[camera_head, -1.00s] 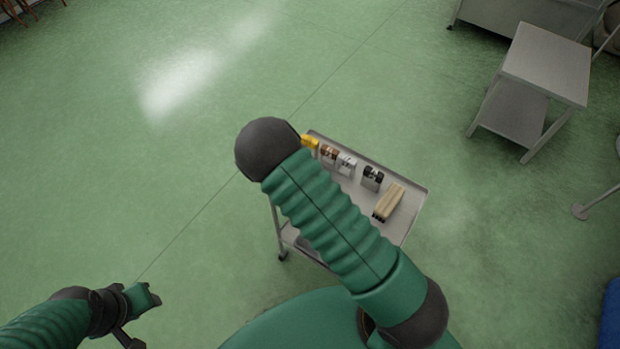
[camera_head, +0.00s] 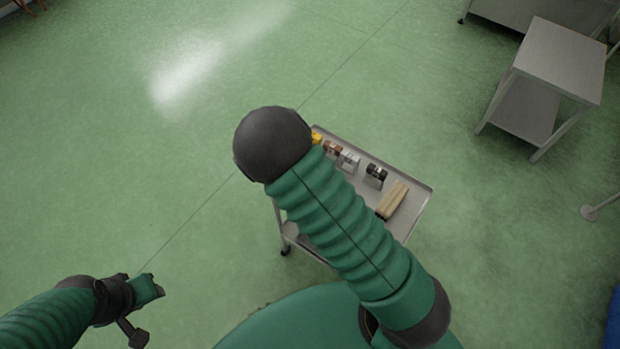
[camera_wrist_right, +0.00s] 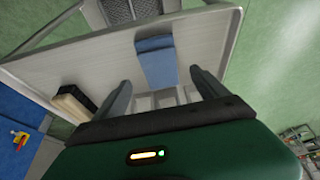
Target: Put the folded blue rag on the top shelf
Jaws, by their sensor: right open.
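The folded blue rag (camera_wrist_right: 157,62) lies flat on the pale metal tray (camera_wrist_right: 70,62) of a cart in the right wrist view. My right gripper (camera_wrist_right: 160,77) is open and empty, its two fingers pointing toward the tray with the near end of the rag between and beyond their tips. I cannot tell the height gap. In the head view the cart's upper tray (camera_head: 412,205) shows partly; my right arm hides the rag and right gripper there. My left gripper (camera_head: 152,288) is low at the left over bare floor, away from the cart; its jaw gap is unclear.
A brush (camera_head: 391,201) and several small items, including a black one (camera_head: 376,174) and a silver one (camera_head: 348,161), stand on the cart's tray. A grey metal table (camera_head: 562,62) stands at the upper right. The green floor at left is clear.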

